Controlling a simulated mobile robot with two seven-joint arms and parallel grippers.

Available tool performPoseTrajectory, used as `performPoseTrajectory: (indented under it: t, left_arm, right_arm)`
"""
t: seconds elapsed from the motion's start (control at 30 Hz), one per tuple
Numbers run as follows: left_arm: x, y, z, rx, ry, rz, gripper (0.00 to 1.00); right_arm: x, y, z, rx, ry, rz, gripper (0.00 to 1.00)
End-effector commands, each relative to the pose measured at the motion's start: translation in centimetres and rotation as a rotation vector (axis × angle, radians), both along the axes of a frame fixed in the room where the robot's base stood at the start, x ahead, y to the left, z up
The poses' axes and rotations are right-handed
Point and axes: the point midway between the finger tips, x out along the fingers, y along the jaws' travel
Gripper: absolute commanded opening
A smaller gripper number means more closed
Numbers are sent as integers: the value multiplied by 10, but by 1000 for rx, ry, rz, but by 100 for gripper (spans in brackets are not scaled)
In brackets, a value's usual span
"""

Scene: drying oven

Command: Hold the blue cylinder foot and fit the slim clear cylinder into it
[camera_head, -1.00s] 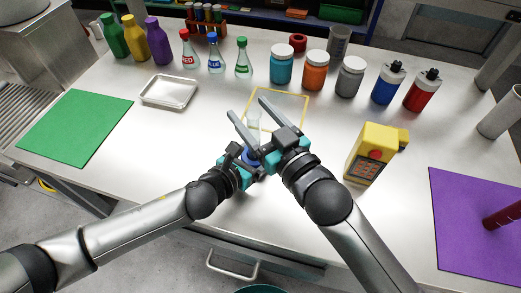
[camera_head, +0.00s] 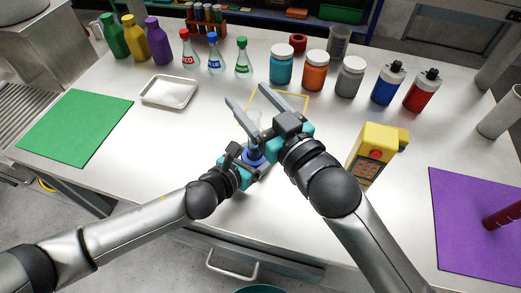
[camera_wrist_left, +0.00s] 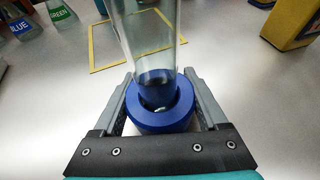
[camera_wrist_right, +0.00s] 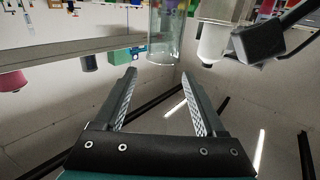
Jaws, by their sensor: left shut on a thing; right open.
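The blue cylinder foot (camera_wrist_left: 160,115) is between the fingers of my left gripper (camera_wrist_left: 163,92), which is shut on it; in the head view the foot (camera_head: 256,156) is partly hidden by the grippers. The slim clear cylinder (camera_wrist_left: 147,35) stands roughly upright with its lower end inside the foot's ring. Its upper part shows in the head view (camera_head: 254,120) between the fingers of my right gripper (camera_head: 252,97). That gripper is open and holds nothing. In the right wrist view the cylinder (camera_wrist_right: 166,35) shows beyond the fingertips, apart from them.
A yellow outline (camera_head: 308,103) lies on the table behind the grippers. A yellow device (camera_head: 372,150) stands close to the right arm. Several jars and flasks stand at the back. A metal tray (camera_head: 169,92) and green mat (camera_head: 75,128) are left, a purple mat (camera_head: 460,225) right.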

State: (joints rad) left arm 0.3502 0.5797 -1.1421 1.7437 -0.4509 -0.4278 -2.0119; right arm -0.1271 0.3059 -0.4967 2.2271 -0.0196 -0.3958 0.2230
Motion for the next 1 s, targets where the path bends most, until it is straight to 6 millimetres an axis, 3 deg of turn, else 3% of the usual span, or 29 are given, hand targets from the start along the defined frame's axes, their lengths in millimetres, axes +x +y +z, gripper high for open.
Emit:
performPoseTrajectory:
  t: [0.13, 0.17, 0.33, 0.73, 1.0]
  left_arm:
    - [0, 0, 0, 1, 1, 0, 22]
    - [0, 0, 0, 1, 1, 0, 79]
    - [0, 0, 0, 1, 1, 0, 98]
    - [-5, 5, 2, 2, 1, 1, 100]
    - [-33, 25, 16, 3, 2, 0, 100]
  right_arm:
    - [0, 0, 0, 0, 0, 0, 72]
    - [0, 0, 0, 0, 0, 0, 72]
    - [0, 0, 0, 0, 0, 0, 72]
    - [0, 0, 0, 0, 0, 0, 72]
    - [0, 0, 0, 0, 0, 0, 72]
